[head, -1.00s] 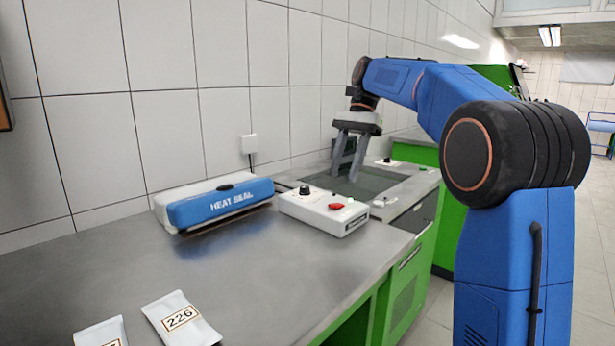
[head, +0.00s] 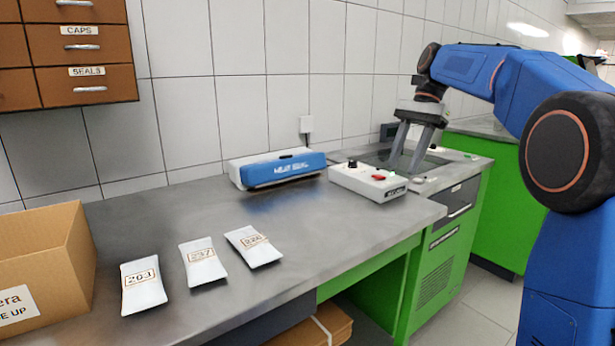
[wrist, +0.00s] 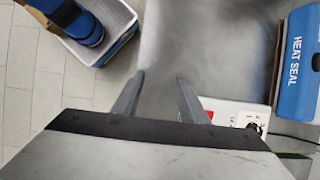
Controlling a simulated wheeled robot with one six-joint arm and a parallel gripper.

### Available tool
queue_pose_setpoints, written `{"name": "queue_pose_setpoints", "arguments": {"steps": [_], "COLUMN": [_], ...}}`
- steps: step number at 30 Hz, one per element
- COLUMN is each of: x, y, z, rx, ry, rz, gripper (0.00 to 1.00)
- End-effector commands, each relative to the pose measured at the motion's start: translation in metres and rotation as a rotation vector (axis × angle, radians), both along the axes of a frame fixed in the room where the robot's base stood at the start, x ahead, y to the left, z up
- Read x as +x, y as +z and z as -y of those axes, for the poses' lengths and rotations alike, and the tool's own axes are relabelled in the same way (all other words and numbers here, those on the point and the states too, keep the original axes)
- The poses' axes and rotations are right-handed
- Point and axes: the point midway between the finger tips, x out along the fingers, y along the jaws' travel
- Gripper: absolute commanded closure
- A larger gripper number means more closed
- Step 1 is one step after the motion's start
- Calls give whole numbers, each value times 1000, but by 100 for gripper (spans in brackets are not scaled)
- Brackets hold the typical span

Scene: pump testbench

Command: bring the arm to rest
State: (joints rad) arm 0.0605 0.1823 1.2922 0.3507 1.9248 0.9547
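My gripper (head: 405,168) hangs fingers-down from my blue arm, over the dark recessed area (head: 385,160) of the far bench section. Its two grey fingers are apart with nothing between them. The wrist view also shows the open, empty fingers (wrist: 160,76). In that view they lie over the grey bench top, beside the white control box (wrist: 240,112). The fingertips overlap the dark area in the head view, so I cannot tell their exact height above it.
The blue heat sealer (head: 285,170) stands by the wall, left of the white control box (head: 368,182). Pouches 201 (head: 143,286), 237 (head: 203,263) and a third (head: 253,247) lie near the front. A cardboard box (head: 45,260) and brown drawers (head: 80,45) are at left.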

Motion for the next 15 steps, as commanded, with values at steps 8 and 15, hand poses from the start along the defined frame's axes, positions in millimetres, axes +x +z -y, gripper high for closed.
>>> {"name": "queue_pose_setpoints", "arguments": {"steps": [8, 15], "x": [-18, -43], "y": [-3, -10], "z": [-1, 0], "rx": [-6, -20], "ry": [29, 71], "rz": [46, 107], "gripper": [61, 61]}}
